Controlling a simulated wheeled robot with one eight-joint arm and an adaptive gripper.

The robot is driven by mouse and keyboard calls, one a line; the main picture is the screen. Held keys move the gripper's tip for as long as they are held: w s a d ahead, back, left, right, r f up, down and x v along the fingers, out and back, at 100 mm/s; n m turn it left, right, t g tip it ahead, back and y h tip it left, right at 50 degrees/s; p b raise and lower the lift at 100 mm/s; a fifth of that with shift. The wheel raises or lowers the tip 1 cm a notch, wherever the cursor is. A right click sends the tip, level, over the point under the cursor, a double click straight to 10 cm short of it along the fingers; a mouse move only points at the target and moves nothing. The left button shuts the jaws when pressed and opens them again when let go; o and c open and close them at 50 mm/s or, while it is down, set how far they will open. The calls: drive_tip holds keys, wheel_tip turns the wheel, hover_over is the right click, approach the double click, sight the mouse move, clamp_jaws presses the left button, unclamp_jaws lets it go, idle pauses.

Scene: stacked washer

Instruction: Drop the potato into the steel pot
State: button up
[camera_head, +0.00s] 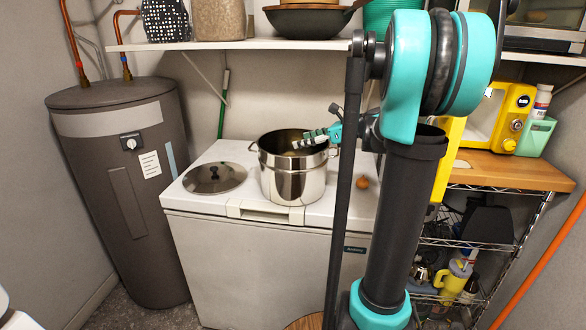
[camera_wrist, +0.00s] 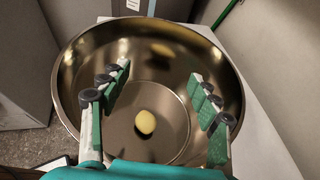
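The steel pot (camera_head: 293,183) stands upright on the white chest appliance, and its inner wall (camera_wrist: 225,75) fills most of the wrist view. The yellow potato (camera_wrist: 145,122) shows inside the pot, low between my fingers and apart from both. A dark patch shows under it; I cannot tell whether it rests on the pot floor. A reflection of it shows on the far wall. My gripper (camera_head: 310,140) reaches in over the pot's right rim. In the wrist view my gripper (camera_wrist: 157,75) is spread wide with nothing between its fingertips. The potato is hidden in the head view.
A round lid (camera_head: 214,178) lies left of the pot. A small brown round object (camera_head: 362,183) sits to its right. A shelf (camera_head: 235,44) with bowls hangs above. A grey tank (camera_head: 125,190) stands left, a yellow microwave (camera_head: 490,118) right.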

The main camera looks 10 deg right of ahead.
wheel_tip(320, 180, up, 10)
idle(0.7)
drive_tip(key=shift+s, duration=0.1)
